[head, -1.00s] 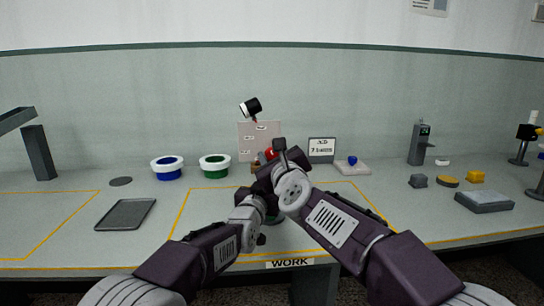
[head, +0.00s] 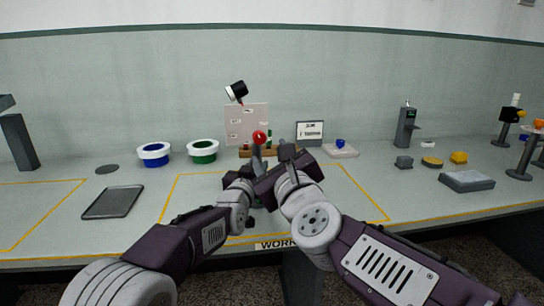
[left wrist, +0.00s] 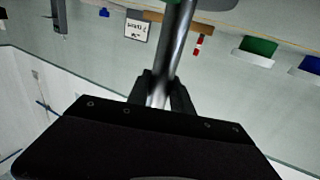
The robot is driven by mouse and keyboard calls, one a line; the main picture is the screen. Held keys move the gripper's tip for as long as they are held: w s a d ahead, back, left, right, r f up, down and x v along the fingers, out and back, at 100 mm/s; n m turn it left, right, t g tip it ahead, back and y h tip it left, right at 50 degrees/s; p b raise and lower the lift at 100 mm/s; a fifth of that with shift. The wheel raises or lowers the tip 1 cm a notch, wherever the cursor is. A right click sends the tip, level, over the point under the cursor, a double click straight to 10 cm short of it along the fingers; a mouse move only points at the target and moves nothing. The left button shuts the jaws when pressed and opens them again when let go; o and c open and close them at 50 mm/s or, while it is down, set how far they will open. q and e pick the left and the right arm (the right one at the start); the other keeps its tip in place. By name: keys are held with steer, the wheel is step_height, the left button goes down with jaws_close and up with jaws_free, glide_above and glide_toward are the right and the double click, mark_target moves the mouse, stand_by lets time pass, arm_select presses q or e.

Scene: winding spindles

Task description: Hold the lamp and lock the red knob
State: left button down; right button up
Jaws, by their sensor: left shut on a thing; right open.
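The lamp (head: 236,91) has a black head with a white face, tilted above the middle of the bench. A red knob (head: 259,137) shows below the lamp head, just above my grippers. My left gripper (head: 250,178) is shut on the lamp's metal post; the left wrist view shows the post (left wrist: 172,55) between its fingers (left wrist: 160,92). My right gripper (head: 272,157) is open and empty, close below and to the right of the knob, apart from it as far as I can see. My arms hide the lower lamp and its base in the head view.
A pegboard-like panel (head: 246,122) and a small sign (head: 310,131) stand behind. Blue (head: 154,154) and green (head: 203,151) white-rimmed containers are left of centre. A dark tray (head: 113,202) lies front left. A grey block (head: 467,181) and several small items lie right.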

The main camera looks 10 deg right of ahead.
arm_select(q)
steer(key=shift+f, duration=0.35)
steer(key=c, duration=1.3)
jaws_free()
steer(key=shift+o, duration=1.2)
steer(key=shift+w+r, duration=0.1)
steer(key=shift+w, duration=0.05)
steer(key=shift+r, duration=0.15)
steer(key=v, duration=1.2)
